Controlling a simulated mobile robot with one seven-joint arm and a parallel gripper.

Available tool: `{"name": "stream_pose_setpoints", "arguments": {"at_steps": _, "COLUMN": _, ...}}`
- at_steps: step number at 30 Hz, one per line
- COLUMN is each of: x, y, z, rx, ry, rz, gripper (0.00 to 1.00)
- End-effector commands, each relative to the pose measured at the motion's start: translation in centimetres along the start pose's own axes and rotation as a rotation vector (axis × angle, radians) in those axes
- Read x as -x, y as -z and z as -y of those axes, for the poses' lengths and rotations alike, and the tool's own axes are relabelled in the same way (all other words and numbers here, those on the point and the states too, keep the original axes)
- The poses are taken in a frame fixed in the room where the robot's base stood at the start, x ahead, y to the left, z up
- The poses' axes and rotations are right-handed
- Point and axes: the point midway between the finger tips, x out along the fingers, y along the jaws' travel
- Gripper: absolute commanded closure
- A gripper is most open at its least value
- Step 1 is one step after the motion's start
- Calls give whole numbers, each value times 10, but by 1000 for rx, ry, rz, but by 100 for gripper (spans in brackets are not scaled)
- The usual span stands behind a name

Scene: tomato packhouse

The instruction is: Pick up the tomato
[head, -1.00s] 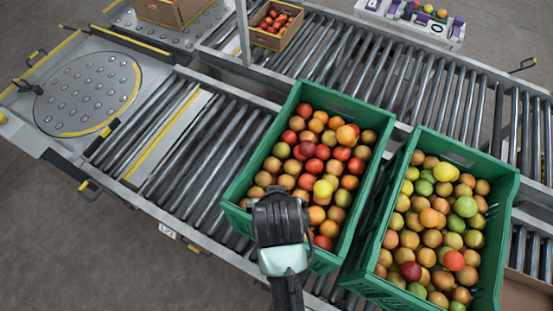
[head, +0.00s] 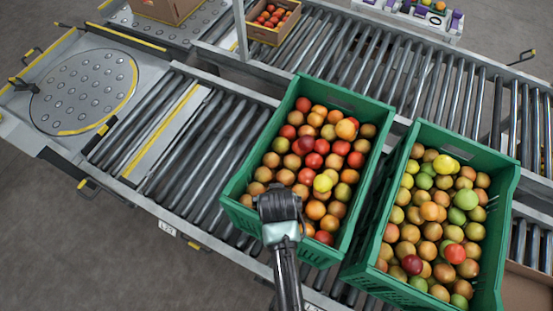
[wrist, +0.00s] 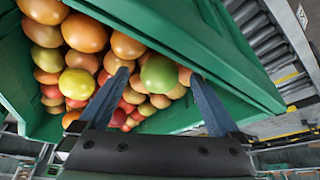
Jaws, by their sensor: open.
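Many tomatoes, red, orange and yellow-green, fill a green crate (head: 241,172) in the middle of the head view; which one is meant I cannot tell. My gripper (head: 280,200) is over the near-left part of this crate, and its fingertips are hidden there. In the wrist view my gripper (wrist: 157,80) is open, with two dark blue fingers spread and nothing held. A yellow-green tomato (wrist: 159,74) shows between the fingertips, with an orange tomato (wrist: 127,45) beside it. Whether the fingers touch any tomato I cannot tell. The crate's green wall (wrist: 215,45) rises close by the right finger.
A second green crate (head: 508,190) full of tomatoes stands close on the right. Both crates are on a roller conveyor (head: 190,170). A small cardboard box of tomatoes (head: 262,36) stands on the far conveyor. A round transfer plate (head: 85,92) is at left.

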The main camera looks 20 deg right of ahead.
Motion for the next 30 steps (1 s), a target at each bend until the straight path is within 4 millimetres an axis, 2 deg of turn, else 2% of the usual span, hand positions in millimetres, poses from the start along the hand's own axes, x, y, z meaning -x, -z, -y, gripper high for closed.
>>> {"name": "stream_pose_setpoints", "arguments": {"at_steps": 4, "x": -13, "y": 0, "z": 0, "rx": -1, "ry": -1, "rz": 0, "gripper": 2}}
{"name": "stream_pose_setpoints", "arguments": {"at_steps": 12, "x": -15, "y": 0, "z": 0, "rx": -2, "ry": 0, "rz": -2, "gripper": 2}}
{"name": "stream_pose_setpoints", "arguments": {"at_steps": 22, "x": -14, "y": 0, "z": 0, "rx": -1, "ry": 0, "rz": -1, "gripper": 61}}
{"name": "stream_pose_setpoints", "arguments": {"at_steps": 23, "x": -14, "y": 0, "z": 0, "rx": -1, "ry": 0, "rz": -2, "gripper": 64}}
{"name": "stream_pose_setpoints", "arguments": {"at_steps": 30, "x": -12, "y": 1, "z": 0, "rx": -1, "ry": 0, "rz": -2, "gripper": 64}}
